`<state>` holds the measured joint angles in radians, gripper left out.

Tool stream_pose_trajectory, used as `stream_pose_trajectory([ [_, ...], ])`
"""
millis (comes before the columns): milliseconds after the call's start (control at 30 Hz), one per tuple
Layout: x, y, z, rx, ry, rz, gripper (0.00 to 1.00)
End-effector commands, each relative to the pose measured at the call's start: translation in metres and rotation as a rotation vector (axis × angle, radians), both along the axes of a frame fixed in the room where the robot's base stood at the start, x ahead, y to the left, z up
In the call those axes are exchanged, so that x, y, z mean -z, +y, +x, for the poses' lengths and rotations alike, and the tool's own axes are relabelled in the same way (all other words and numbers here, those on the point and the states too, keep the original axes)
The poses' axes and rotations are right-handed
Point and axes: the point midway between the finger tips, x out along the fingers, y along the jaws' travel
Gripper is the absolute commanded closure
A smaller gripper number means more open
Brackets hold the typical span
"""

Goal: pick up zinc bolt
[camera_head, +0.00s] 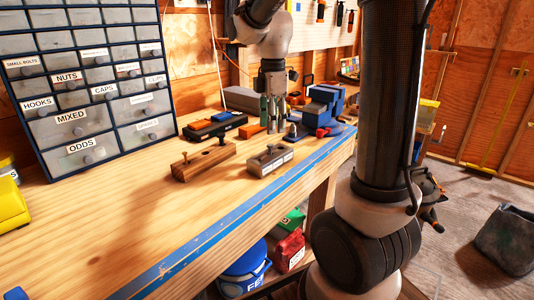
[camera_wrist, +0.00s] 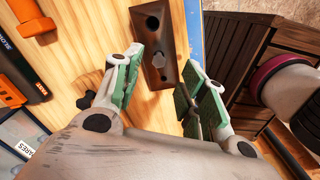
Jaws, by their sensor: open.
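In the wrist view, a grey metal bolt (camera_wrist: 158,54), likely the zinc bolt, is at a dark brown block (camera_wrist: 174,72) with a round dark hole near its far end. The bolt seems to stand up from the block. My gripper (camera_wrist: 160,88) is open, with green-padded fingers on either side of the block's near part. Nothing is held between them. In the head view my gripper (camera_head: 272,116) points down over the bench near its blue edge. A small dark piece (camera_head: 294,131) stands just right of the fingers; the bolt itself is hard to make out there.
A wooden block (camera_head: 203,161) and a grey labelled block (camera_head: 270,161) stand in front of my gripper. A black and orange tray (camera_head: 214,126) lies left, blue boxes (camera_head: 326,100) right. A drawer cabinet (camera_head: 85,70) stands at the left. The front of the bench is clear.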

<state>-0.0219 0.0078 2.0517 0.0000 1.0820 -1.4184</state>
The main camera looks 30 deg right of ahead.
Motion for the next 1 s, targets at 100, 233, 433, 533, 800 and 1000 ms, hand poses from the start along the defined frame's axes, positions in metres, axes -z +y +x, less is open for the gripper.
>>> stream_pose_trajectory([
  [100,0.015,0.001,-0.001,0.002,0.003,-0.001,0.58],
  [233,0.035,0.005,0.0,0.002,0.004,0.0,0.58],
  [433,0.061,0.007,0.001,0.003,0.002,0.0,0.58],
  [533,0.064,0.007,0.001,0.004,0.0,0.0,0.58],
  [800,0.064,0.007,0.001,0.004,0.0,0.0,0.76],
  [1000,0.064,0.007,0.001,0.004,0.0,0.0,1.0],
])
